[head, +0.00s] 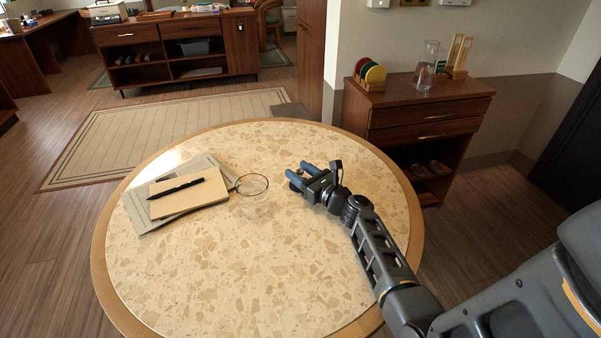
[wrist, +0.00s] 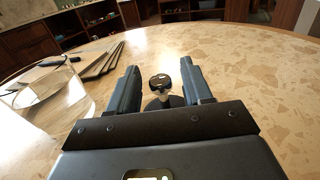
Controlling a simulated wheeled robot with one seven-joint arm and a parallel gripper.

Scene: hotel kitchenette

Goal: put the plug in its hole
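A small object with a round black top and a pale, shiny neck, apparently the plug (wrist: 160,82), stands upright between my fingers in the wrist view. A dark base shows below it, partly hidden by my gripper. My gripper (wrist: 159,68) is open, with a finger on either side of the object and a gap to each. In the head view my gripper (head: 298,169) is low over the round stone-topped table (head: 240,290), right of its middle. A dark bit shows at its fingertips there, too small to identify. I cannot make out a hole in either view.
A clear glass (head: 253,198) stands on the table left of my gripper. Farther left lie papers (head: 150,220) and a notebook (head: 205,192) with a black pen (head: 176,188). The front of the tabletop is clear. A wooden cabinet (head: 425,116) stands behind on the right.

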